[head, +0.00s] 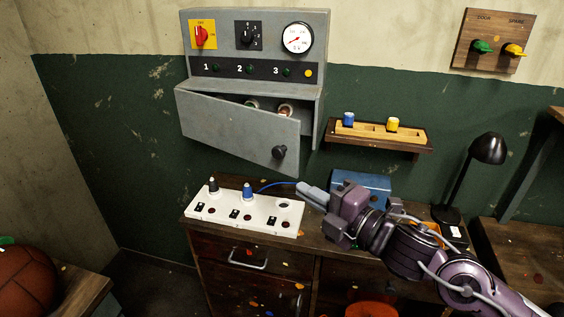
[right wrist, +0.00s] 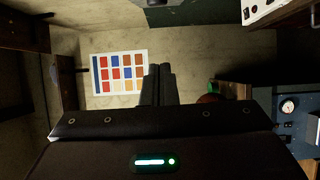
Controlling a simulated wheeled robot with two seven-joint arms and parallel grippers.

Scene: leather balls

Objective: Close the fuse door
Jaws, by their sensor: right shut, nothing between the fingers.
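The fuse door (head: 240,130) is a grey metal flap with a round black knob (head: 279,151) near its lower right corner. It stands partly open on the grey fuse box (head: 258,45) on the wall. Fuses (head: 285,109) show in the gap behind its top edge. My right gripper (head: 304,190) is below and to the right of the knob, apart from it, over the back of the wooden cabinet. Its fingers are together and empty, as the right wrist view also shows (right wrist: 158,85). My left gripper is not in view.
A white socket panel (head: 246,212) with plugs lies on the cabinet top (head: 310,240). A blue box (head: 360,184) and a black lamp (head: 486,150) stand behind my right arm. A wooden shelf (head: 420,143) with blue and yellow fuses hangs right of the fuse box. A basketball (head: 25,280) sits at left.

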